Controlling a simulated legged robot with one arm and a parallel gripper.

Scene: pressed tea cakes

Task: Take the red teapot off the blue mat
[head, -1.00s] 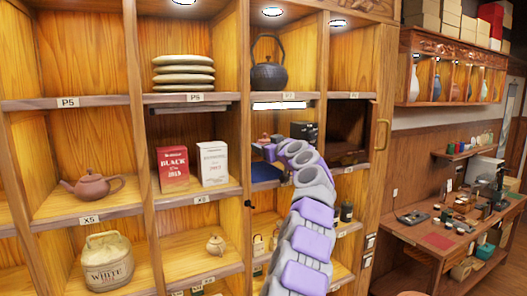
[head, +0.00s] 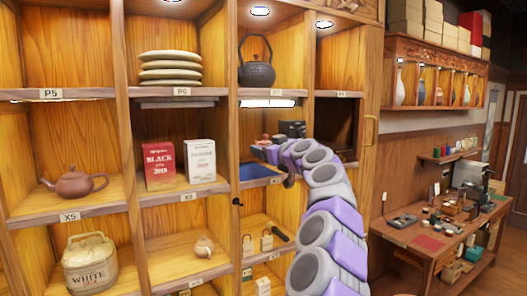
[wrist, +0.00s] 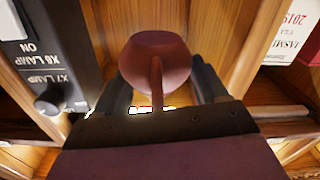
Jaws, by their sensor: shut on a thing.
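The red teapot (wrist: 157,58) is between the two dark fingers of my gripper (wrist: 160,88) in the wrist view, and the gripper is shut on it. In the head view, a small reddish part of the teapot (head: 264,141) shows just above the tip of my gripper (head: 262,151). The blue mat (head: 256,172) lies on the shelf below my gripper. The visible part of the mat is bare. The arm hides its right side, and the teapot's underside is out of sight in the head view.
Wooden dividers stand close on both sides of this compartment. Tea boxes (head: 201,160) are in the compartment to the left, and a black switch box (wrist: 45,50) is near the gripper. A brown teapot (head: 74,183) sits farther left.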

